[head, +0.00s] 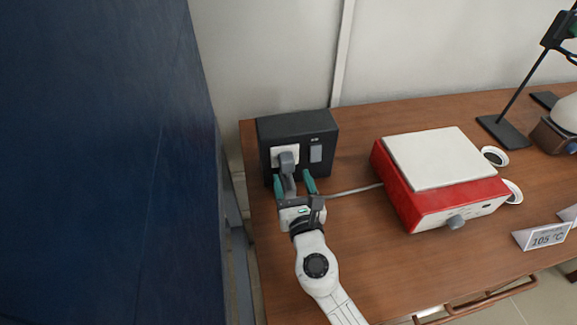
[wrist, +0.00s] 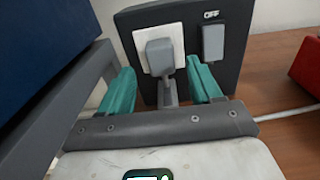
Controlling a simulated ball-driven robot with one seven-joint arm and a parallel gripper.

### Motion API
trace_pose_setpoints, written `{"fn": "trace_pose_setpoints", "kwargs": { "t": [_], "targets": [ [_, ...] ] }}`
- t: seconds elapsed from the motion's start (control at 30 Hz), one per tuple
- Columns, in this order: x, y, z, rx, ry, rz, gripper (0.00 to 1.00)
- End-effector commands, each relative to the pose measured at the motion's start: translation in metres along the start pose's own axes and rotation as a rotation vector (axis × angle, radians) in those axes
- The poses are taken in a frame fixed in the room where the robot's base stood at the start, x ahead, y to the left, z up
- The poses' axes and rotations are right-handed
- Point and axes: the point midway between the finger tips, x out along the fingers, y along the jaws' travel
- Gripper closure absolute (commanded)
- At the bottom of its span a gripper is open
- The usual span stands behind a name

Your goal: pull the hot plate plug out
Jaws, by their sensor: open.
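A grey plug (head: 287,161) sits in the white socket plate (head: 277,151) on a dark socket box (head: 325,129) at the table's left back. In the wrist view the plug (wrist: 160,55) covers the middle of the white plate (wrist: 142,35). My gripper (head: 295,184) is in front of the box, with its green fingers apart and nothing between them that I can see gripped. In the wrist view the fingers (wrist: 162,85) stand left and right of the plug, lower in the picture than it. The red hot plate (head: 425,203) with a white top is to the right; a pale cable runs from it toward the box.
A switch (wrist: 213,42) marked OFF is right of the plug. A dark blue wall-like surface (head: 105,160) rises close on the left. White dishes (head: 495,156), a stand (head: 503,131) and a 105 °C sign (head: 543,236) are at the right. The front tabletop is clear.

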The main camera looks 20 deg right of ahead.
Motion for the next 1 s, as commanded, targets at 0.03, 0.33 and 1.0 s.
{"fn": "trace_pose_setpoints", "kwargs": {
  "t": [0.03,0.33,1.0],
  "targets": [
    [0.010,0.000,0.001,0.000,-0.001,-0.002,0.36],
    [0.044,0.000,0.000,0.001,0.000,-0.001,0.36],
    [0.048,0.000,0.000,0.002,0.000,-0.001,0.66]
  ]
}}
